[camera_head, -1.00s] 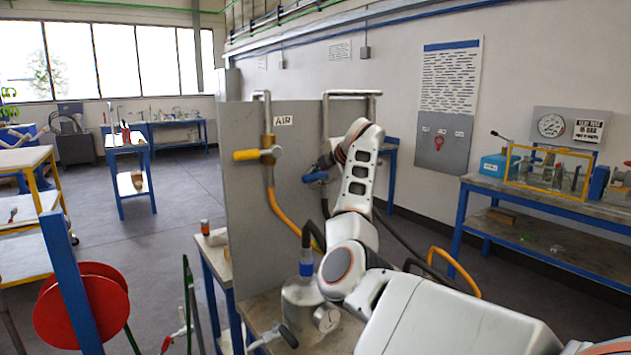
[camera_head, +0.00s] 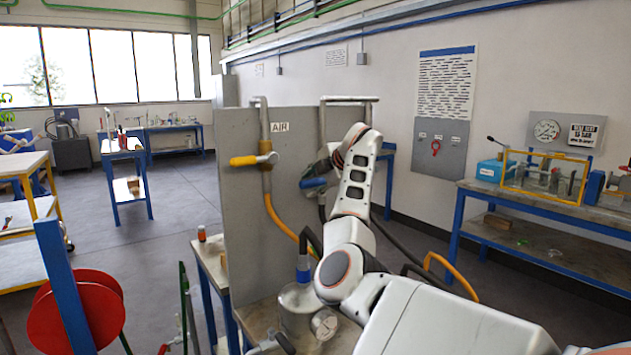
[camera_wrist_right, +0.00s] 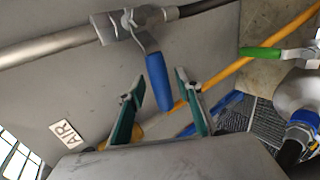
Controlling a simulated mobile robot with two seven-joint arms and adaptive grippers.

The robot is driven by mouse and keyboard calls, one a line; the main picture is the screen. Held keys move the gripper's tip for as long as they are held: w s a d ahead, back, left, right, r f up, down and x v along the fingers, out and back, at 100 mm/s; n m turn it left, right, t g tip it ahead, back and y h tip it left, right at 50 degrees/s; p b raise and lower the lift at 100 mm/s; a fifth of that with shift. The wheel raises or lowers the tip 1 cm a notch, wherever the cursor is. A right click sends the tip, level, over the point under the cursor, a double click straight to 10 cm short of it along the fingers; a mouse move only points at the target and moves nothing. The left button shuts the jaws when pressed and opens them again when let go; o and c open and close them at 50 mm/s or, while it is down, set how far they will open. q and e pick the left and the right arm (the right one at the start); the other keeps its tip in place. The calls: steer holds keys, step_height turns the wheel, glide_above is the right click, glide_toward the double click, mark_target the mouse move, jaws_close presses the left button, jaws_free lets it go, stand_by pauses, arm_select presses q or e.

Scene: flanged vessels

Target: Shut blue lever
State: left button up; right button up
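The blue lever (camera_head: 313,183) sits on a pipe valve at the right part of the grey panel (camera_head: 240,215). In the right wrist view the blue lever (camera_wrist_right: 158,82) sticks out crosswise from its metal pipe (camera_wrist_right: 60,46). My right gripper (camera_wrist_right: 160,80) is open, its two green-and-grey fingers on either side of the lever's free end, with a gap visible on each side. In the head view my right wrist largely hides the valve and the fingers. My left gripper is not in view.
A yellow lever (camera_head: 243,161) sits on the pipe under the AIR sign (camera_head: 279,127). A metal vessel (camera_head: 298,308) with hoses stands below my right arm. In the wrist view a green lever (camera_wrist_right: 261,53) and a yellow hose (camera_wrist_right: 235,68) lie to the right.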

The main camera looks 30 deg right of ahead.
steer(key=v, duration=1.2)
stand_by(0.3)
